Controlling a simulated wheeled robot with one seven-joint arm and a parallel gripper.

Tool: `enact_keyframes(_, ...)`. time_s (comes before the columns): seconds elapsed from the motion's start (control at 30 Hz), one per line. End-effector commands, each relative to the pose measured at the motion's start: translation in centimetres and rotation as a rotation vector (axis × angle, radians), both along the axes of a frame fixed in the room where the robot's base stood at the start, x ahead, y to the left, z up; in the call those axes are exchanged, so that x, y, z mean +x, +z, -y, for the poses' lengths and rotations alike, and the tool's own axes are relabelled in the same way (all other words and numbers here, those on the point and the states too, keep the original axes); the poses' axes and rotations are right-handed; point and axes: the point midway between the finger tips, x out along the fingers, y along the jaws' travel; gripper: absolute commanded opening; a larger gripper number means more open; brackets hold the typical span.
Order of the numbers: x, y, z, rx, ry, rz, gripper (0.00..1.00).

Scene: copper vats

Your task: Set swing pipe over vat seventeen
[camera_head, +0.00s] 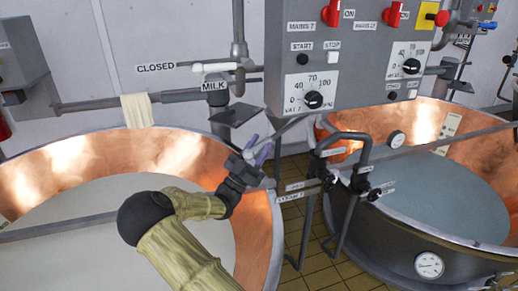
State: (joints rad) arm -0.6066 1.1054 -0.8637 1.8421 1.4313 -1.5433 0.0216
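My gripper (257,148) is at the right rim of the left copper vat (258,235), with its purple fingers pointing up and right. The left vat holds pale white liquid. The right copper vat (470,130) holds blue-grey liquid. No number seventeen is readable on either vat; the small vat labels under the dials are unclear.
The grey control panel (345,40) with dials and red switches hangs above the gap between the vats. A milk pipe (110,101) with a white-handled valve (215,67) and a cloth (137,111) lies behind. Bent pipes (345,190) stand between the vats over tiled floor.

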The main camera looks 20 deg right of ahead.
Motion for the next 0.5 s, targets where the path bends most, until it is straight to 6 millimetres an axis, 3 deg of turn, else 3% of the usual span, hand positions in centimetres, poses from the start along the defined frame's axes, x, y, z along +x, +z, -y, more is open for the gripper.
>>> enact_keyframes(0.33, 0.0, -0.1, 0.0, -0.001, 0.0, 0.001, 0.43)
enact_keyframes(0.5, -0.2, -1.1, -0.9, -0.001, 0.002, 0.0, 0.43)
